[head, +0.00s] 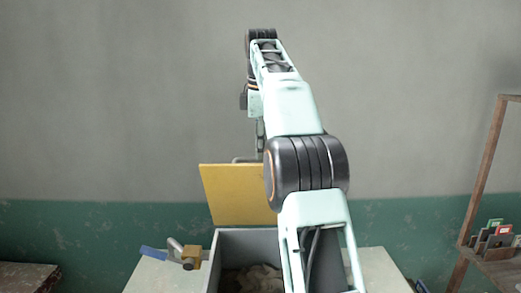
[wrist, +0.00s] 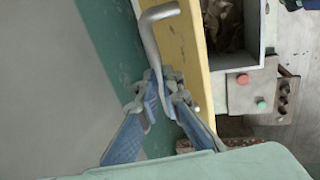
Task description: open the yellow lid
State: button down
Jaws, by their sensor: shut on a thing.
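The yellow lid (head: 235,195) stands raised, about upright, at the back of the grey bin (head: 259,240). Its open top shows brownish lumps of clay trimmings (head: 255,279). In the wrist view the lid (wrist: 191,45) is seen nearly edge-on, with a bent grey metal handle (wrist: 150,42) on its face. My gripper (wrist: 163,92) is shut on the handle's lower part. In the head view the handle (head: 243,159) shows at the lid's top edge, and my arm hides the lid's right part and the fingers.
A pale worktop (head: 155,276) surrounds the bin. A blue-handled tool (head: 154,253) and a brass-coloured block (head: 191,257) lie left of it. A control box (wrist: 250,92) with green and red buttons is beside the bin. A wooden rack (head: 482,190) stands at right. The wall is close behind the lid.

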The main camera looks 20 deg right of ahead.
jog(key=shift+x, duration=1)
jog(key=c, duration=2.4)
grip_release()
jog(key=shift+s+d, duration=0.1)
jog(key=o, duration=0.3)
jog(key=shift+w+f, duration=0.15)
jog(key=shift+w, duration=0.15)
jog(key=shift+o, duration=0.7)
jog(key=shift+w+d+f, duration=0.25)
jog(key=shift+w, duration=0.3)
jog(key=shift+s+a+r, duration=0.2)
jog(key=shift+s+r, duration=0.2)
jog(key=shift+r, duration=0.05)
jog(key=shift+w+f, duration=0.1)
jog(key=shift+w, duration=0.05)
